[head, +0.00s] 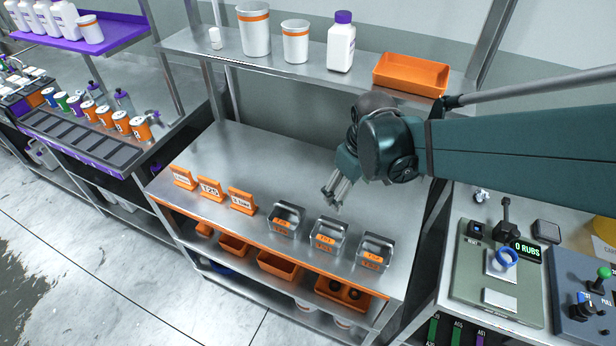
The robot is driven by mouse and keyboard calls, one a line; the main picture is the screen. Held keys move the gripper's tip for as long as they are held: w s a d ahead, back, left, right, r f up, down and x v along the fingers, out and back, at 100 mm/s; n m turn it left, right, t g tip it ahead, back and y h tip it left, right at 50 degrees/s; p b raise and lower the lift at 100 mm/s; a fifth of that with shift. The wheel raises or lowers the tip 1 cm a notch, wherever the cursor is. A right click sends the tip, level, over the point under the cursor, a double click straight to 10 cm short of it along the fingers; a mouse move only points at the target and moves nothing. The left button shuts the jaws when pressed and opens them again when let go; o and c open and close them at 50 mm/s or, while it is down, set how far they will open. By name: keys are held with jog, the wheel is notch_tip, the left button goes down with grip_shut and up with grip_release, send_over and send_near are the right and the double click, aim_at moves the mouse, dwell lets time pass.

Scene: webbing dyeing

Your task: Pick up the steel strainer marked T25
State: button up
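Three steel strainers with raised handles and orange labels stand in a row on the steel bench: the left strainer (287,221), the middle strainer (328,236) and the right strainer (374,251). Their label print is too small to read surely, so I cannot tell which is marked T25. My gripper (332,195) is above the bench, behind and above the middle strainer and apart from all three. Its fingers look spread, with nothing between them.
Three orange sign stands (210,189) are left of the strainers. The shelf above holds white tubs (254,30), a bottle (341,45) and an orange tray (411,74). Orange bins (278,266) sit below. A rub tester (500,265) is right. The bench's back left is clear.

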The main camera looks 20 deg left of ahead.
aim_at(286, 207)
jog(key=s+a+f+n+p, duration=0.1)
jog(key=a+f, duration=0.1)
jog(key=a, duration=0.3)
jog(key=s+a+f+n+g+p, duration=0.1)
jog(key=s+a+f+n+p, duration=0.1)
jog(key=a, duration=0.4)
jog(key=s+a+f+n+h+p, duration=0.1)
jog(key=s+a+f+n, duration=0.1)
jog(key=a, duration=0.4)
jog(key=shift+s+f+g, duration=0.1)
jog(key=shift+f+g, duration=0.3)
jog(key=shift+f, duration=0.5)
jog(key=shift+s+a+f, duration=0.2)
jog(key=shift+f, duration=1.3)
jog(key=shift+f, duration=0.1)
jog(key=shift+f+b, duration=0.35)
jog(key=shift+f, duration=2.2)
jog(key=shift+c, duration=0.7)
jog(key=c, duration=0.9)
